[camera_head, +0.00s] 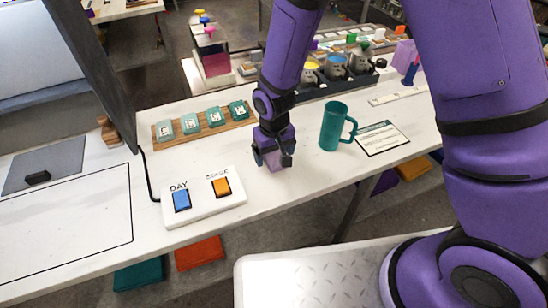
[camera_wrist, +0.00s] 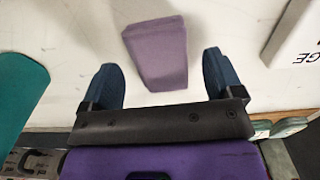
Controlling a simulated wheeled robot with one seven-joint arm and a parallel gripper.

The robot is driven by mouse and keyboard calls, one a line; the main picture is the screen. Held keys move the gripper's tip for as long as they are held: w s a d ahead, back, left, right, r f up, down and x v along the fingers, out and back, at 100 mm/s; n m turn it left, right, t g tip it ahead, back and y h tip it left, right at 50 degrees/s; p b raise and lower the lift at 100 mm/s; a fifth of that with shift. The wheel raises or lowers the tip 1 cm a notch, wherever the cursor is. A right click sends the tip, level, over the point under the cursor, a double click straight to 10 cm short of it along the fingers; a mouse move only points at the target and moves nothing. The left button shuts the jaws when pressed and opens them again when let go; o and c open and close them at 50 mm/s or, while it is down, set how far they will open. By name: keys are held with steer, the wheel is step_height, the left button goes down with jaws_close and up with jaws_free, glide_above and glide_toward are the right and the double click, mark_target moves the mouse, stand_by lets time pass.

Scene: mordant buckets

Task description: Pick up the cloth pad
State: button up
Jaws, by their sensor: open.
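The only pad-like thing at my gripper is a lavender block with a soft, matt face; I take it as the cloth pad (camera_wrist: 157,48). In the wrist view it lies on the white table, its near end reaching between my fingers, with a gap on both sides. My gripper (camera_wrist: 162,82) is open, with blue-grey fingers, and holds nothing. In the head view my gripper (camera_head: 273,157) points down low over the table, and a small part of the pad (camera_head: 273,163) shows between the fingers; the rest is hidden.
A teal mug (camera_head: 331,127) stands right of my gripper, beside a printed card (camera_head: 381,137). A white panel (camera_head: 204,199) with a blue and an orange button lies in front left. A wooden strip (camera_head: 202,133) with teal swatches lies behind left. Dark buckets (camera_head: 335,68) stand farther back.

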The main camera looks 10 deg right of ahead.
steer(key=shift+f, duration=0.45)
steer(key=c, duration=1)
